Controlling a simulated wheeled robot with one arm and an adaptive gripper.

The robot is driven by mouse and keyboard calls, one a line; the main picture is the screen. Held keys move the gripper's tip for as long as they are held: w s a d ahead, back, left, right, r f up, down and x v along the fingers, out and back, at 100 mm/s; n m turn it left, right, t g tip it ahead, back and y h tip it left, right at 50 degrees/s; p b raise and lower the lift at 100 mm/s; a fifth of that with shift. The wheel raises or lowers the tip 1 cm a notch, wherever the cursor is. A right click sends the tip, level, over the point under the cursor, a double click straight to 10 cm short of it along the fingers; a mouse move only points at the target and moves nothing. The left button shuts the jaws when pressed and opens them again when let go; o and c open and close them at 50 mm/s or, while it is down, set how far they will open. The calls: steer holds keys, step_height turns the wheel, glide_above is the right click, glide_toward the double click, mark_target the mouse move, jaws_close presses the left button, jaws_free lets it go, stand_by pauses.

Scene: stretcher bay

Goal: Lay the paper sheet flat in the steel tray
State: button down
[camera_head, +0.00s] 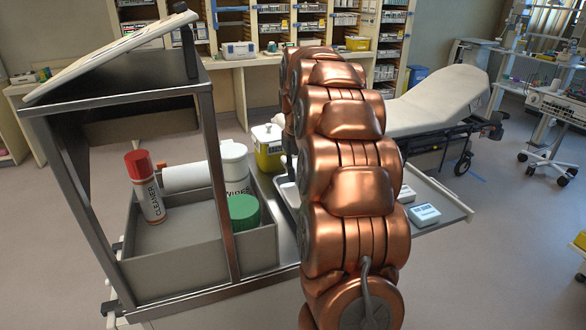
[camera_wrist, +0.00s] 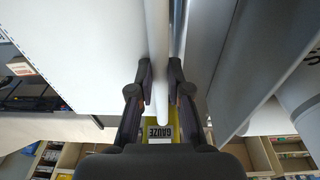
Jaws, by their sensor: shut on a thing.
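My gripper (camera_wrist: 161,92) is shut on a narrow white thing that runs up between its fingers in the wrist view. This looks like the paper sheet (camera_wrist: 158,45) seen nearly edge-on. In the head view my copper arm hides the gripper and the sheet. A pale rim that may be the steel tray (camera_head: 287,190) shows just left of my arm, beside the grey bin; most of it is hidden. I cannot tell whether the sheet touches it.
A grey bin (camera_head: 190,262) holds a cleaner can (camera_head: 146,190), a white roll, a wipes tub (camera_head: 235,168) and a green thing. A steel frame (camera_head: 218,185) stands over it. A yellow container (camera_head: 267,158) stands behind.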

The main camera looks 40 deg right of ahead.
mark_target(296, 206)
steer(key=shift+s+f+b, duration=0.1)
steer(key=shift+f+b, duration=0.25)
steer(key=shift+f, duration=1.65)
steer(key=shift+f+b, duration=1.1)
steer(key=shift+f, duration=0.9)
steer(key=shift+f+b, duration=0.4)
steer(key=shift+f, duration=0.2)
steer(key=c, duration=1)
jaws_free()
steer(key=shift+c, duration=0.2)
steer(key=shift+o, duration=1)
